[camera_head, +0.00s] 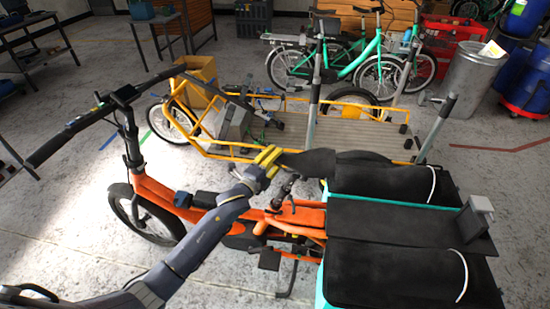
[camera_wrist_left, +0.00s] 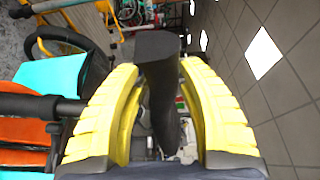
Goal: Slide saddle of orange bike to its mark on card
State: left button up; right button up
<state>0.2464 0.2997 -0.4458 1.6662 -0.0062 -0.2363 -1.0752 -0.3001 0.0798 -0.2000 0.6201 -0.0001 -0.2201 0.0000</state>
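The orange bike (camera_head: 160,193) stands across the middle of the head view, handlebar to the left. Its black saddle (camera_head: 308,161) points its nose left. My left gripper (camera_head: 269,161) has yellow fingers and is at the saddle's nose. In the left wrist view the saddle (camera_wrist_left: 158,62) lies between the two fingers (camera_wrist_left: 160,75). Gaps show beside the narrow nose, while the fingertips look close to the wider part; contact is unclear. I cannot make out a card or its mark. My right gripper is out of view.
Black rear bags (camera_head: 395,180) and a dark rack board (camera_head: 395,224) sit behind the saddle. A yellow cargo bike (camera_head: 235,158) stands close beyond. Teal bikes (camera_head: 375,60) and a metal bin (camera_head: 471,78) are farther back. Floor is clear at lower left.

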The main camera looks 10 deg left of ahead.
pick_arm(q)
grip_shut()
jog(key=shift+d+r, duration=0.25)
jog(key=shift+r, duration=0.5)
jog(key=shift+d+r, duration=0.2)
jog(key=shift+r, duration=0.5)
jog(key=shift+o, duration=1)
grip_release()
jog(key=o, duration=0.4)
jog(key=shift+f, duration=0.15)
jog(key=shift+c, duration=0.2)
jog(key=v, duration=1.2)
